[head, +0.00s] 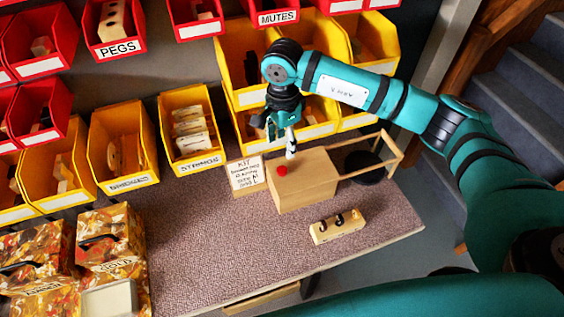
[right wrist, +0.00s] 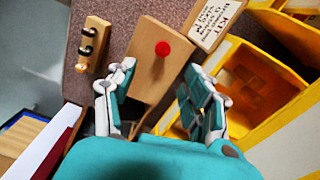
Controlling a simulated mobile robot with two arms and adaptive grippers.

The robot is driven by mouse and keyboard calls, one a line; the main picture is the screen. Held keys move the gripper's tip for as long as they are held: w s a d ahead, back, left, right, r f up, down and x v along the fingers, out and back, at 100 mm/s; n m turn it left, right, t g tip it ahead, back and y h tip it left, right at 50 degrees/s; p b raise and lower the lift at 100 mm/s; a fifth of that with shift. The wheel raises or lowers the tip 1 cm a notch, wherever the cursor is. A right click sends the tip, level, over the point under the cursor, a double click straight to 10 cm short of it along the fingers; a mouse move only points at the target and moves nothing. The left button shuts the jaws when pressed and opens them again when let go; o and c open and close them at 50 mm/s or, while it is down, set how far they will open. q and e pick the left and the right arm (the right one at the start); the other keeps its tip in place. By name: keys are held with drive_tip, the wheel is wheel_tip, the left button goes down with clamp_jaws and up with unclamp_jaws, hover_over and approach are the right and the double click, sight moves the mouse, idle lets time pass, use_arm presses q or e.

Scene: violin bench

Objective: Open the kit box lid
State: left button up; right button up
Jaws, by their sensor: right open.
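The kit box (head: 305,190) is a plain wooden box near the back of the bench, and its lid looks shut. A red knob (head: 282,170) sits on the top near the left end; in the right wrist view the knob (right wrist: 162,48) shows on the wooden lid (right wrist: 150,75). My right gripper (head: 283,135) is open and empty, pointing down above the box. In the right wrist view its fingers (right wrist: 158,88) are spread, with the knob beyond the tips and not touched. My left gripper is not in view.
A kit card (head: 246,176) stands left of the box. A wooden block with dark hooks (head: 337,226) lies in front. A wooden frame (head: 385,148) is at the right. Yellow bins (head: 190,164) line the back. The mat's (head: 220,240) front middle is clear.

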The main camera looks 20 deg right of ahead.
drive_tip(key=p, duration=0.1)
hover_over(282, 170)
wheel_tip(282, 170, down, 4)
drive_tip(key=shift+f, duration=0.1)
wheel_tip(282, 170, down, 3)
drive_tip(key=shift+f+p, duration=0.15)
drive_tip(key=shift+p, duration=0.3)
wheel_tip(282, 170, down, 2)
drive_tip(key=shift+f+p, duration=0.2)
drive_tip(key=shift+p, duration=0.1)
drive_tip(key=shift+f, duration=0.65)
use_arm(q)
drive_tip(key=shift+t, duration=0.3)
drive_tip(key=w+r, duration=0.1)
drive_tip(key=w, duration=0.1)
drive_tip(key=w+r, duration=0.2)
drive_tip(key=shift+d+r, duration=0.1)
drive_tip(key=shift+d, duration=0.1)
use_arm(e)
clamp_jaws()
